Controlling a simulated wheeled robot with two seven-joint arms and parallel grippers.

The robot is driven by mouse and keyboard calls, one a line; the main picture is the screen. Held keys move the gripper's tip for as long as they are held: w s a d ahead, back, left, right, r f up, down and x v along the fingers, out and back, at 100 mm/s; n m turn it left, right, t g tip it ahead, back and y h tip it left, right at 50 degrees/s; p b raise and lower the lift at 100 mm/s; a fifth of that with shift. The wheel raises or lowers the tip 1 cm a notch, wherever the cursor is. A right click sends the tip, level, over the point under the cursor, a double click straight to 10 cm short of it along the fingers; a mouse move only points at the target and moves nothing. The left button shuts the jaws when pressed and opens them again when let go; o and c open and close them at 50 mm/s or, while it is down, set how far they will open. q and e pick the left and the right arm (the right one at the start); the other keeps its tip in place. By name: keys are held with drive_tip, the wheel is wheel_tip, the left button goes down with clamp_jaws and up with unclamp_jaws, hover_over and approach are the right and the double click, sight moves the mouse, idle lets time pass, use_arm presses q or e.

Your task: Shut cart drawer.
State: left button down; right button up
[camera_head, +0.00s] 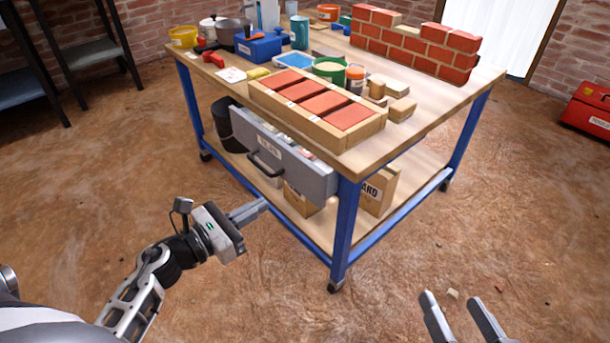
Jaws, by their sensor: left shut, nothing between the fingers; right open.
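The cart (349,236) is a wheeled bench with blue legs, a wooden top and a lower shelf. Its grey drawer (306,175) hangs under the top on the near left side, with a dark bar handle (265,164) and a small label. The drawer stands partly out, and some of its contents show over the front panel. My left gripper (264,204) is shut and empty, in front of and below the handle, apart from the drawer in the picture. My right gripper (453,305) is open and empty at the bottom right, over the floor.
A wooden tray of red bricks (372,136) sits on the top's near edge above the drawer. Tubs, tools and a small brick wall (412,47) stand behind it. Cardboard boxes (378,190) are on the lower shelf. A red toolbox (588,112) is at right. The near floor is mostly clear.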

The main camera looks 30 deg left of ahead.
sight(313, 173)
use_arm(q)
drive_tip(key=x, duration=1.1)
drive_tip(key=shift+w, duration=0.1)
drive_tip(key=shift+w+d, duration=0.25)
drive_tip(key=shift+w, duration=0.25)
use_arm(e)
drive_tip(key=shift+a+r, duration=0.1)
drive_tip(key=shift+r, duration=0.1)
use_arm(q)
drive_tip(key=shift+w+b, duration=0.1)
drive_tip(key=shift+b, duration=0.2)
